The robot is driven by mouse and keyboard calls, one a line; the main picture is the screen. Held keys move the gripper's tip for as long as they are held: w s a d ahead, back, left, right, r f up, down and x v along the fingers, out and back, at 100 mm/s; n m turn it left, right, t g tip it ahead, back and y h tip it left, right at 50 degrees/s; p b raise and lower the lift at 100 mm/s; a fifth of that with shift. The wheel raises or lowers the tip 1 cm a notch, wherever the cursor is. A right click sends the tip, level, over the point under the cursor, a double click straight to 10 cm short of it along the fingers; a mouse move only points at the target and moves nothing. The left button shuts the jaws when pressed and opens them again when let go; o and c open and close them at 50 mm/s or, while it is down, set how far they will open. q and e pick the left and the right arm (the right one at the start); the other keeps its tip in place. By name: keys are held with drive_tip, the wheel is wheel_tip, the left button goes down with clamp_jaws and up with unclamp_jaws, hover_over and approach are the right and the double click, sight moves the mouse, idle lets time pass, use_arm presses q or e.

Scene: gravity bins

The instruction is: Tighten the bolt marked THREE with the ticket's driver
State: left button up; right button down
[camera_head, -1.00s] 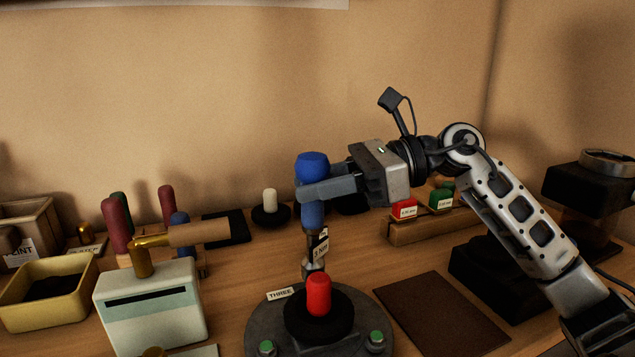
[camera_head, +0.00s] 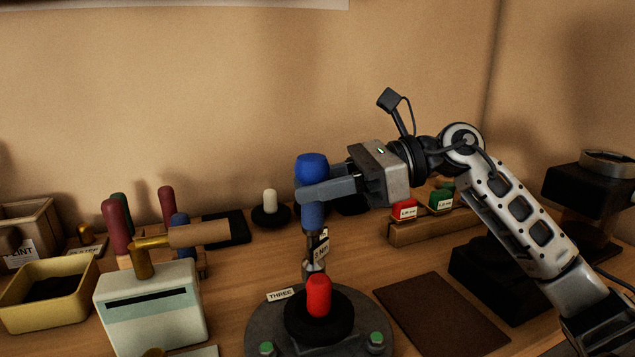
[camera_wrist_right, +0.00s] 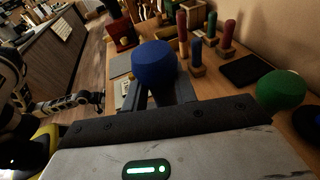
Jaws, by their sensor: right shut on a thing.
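My right gripper (camera_head: 325,188) is shut on the blue-handled driver (camera_head: 312,167), which it holds upright. The driver's blue top also shows in the right wrist view (camera_wrist_right: 154,63). A small tag hangs on its shaft, its print too small to read surely. The shaft stands at the far side of the round grey plate (camera_head: 262,326), close to the THREE label (camera_head: 280,295). The red knob on the plate's black hub (camera_head: 319,296) hides the tip and the bolt there, so I cannot tell whether they touch. Two green-topped bolts (camera_head: 376,338) show at the plate's front. My left gripper is out of the head view.
Other drivers with red, green and blue handles (camera_head: 117,226) stand in a rack at the left. A pale box (camera_head: 150,325) with a brass-and-wood tool over it and a yellow tray (camera_head: 45,313) are nearer. A brown mat (camera_head: 440,312) lies clear at the right, beside a wooden block (camera_head: 420,231) with red and green pieces.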

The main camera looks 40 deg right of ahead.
drive_tip(key=shift+r+p, duration=2)
drive_tip(key=shift+r, duration=1.55)
